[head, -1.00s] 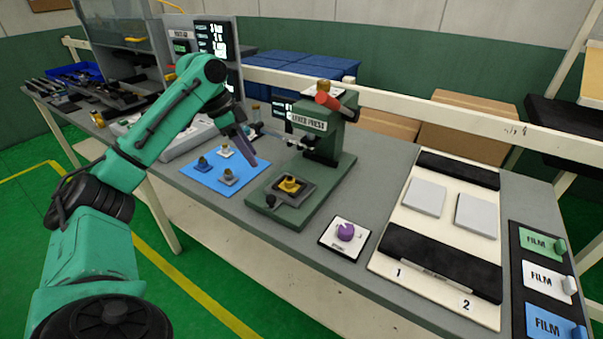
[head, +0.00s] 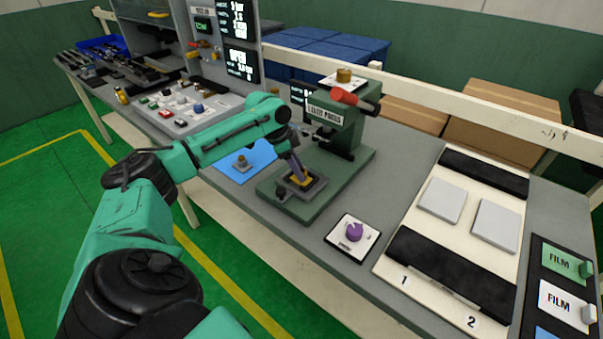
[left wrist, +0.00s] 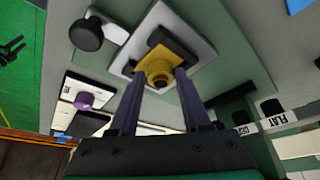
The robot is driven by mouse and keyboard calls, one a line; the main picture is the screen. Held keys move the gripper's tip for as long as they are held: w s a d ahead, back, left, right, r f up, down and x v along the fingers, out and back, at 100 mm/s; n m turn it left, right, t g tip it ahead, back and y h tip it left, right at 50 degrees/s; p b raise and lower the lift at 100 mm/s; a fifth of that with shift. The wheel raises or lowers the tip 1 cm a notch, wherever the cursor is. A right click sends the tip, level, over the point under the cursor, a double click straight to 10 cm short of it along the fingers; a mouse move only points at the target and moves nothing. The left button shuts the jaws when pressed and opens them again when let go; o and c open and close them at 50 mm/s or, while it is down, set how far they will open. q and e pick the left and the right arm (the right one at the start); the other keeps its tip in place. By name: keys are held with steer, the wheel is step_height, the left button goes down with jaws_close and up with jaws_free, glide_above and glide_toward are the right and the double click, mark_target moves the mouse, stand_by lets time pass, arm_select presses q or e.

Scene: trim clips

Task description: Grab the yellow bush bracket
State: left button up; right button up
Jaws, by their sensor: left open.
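The yellow bush bracket (left wrist: 163,68) sits in the dark nest on the grey plate of the lever press (head: 322,165). In the head view the bracket (head: 299,181) is partly hidden by my left gripper (head: 300,178). In the left wrist view the two fingers of my left gripper (left wrist: 160,80) are open, one on either side of the bracket's round bush, with their tips close to it. I cannot tell whether they touch it. My right gripper does not show.
The press has a red-handled lever (head: 352,97) above and a black knob (head: 281,193) at its front. A blue mat (head: 236,172) lies to the left, partly behind my arm. A purple knob on a white plate (head: 353,233) and a white board (head: 400,245) are to the right.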

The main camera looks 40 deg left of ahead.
arm_select(q)
steer(key=shift+f, duration=0.25)
steer(key=c, duration=0.7)
jaws_close()
steer(key=shift+r, duration=0.1)
